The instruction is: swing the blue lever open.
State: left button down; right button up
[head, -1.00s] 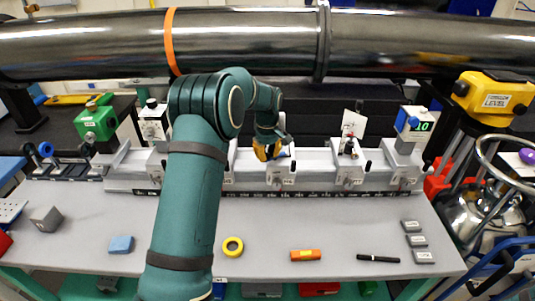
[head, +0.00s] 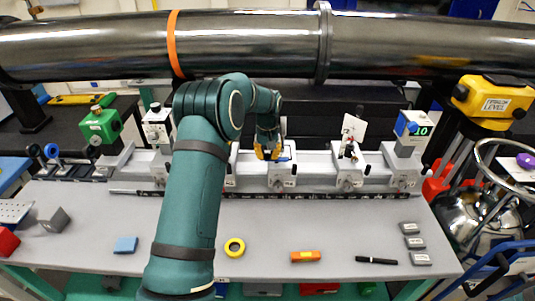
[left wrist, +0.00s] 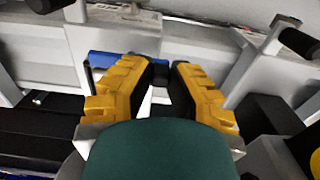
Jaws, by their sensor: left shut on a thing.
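The blue lever shows as a short blue bar (head: 285,159) on the grey rail assembly, mostly hidden by my left gripper. In the left wrist view the blue lever (left wrist: 102,60) runs behind the yellow fingers, with one end sticking out at left. My left gripper (head: 269,153) has yellow fingers and is shut on the lever, in front of a grey carrier (head: 281,176). In the left wrist view the fingertips of the left gripper (left wrist: 162,68) come close together over the bar. My right gripper is not in view.
A long dark pipe (head: 250,45) crosses above the arm. Grey carriers stand along the rail, with a white card (head: 354,127) to the right.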

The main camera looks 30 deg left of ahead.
pick_arm(q)
jog(key=shift+f, duration=0.1)
dwell(0.3)
jog(key=c, duration=0.9)
grip_release()
jog(key=shift+w, duration=0.1)
notch_tip(320, 180, up, 12)
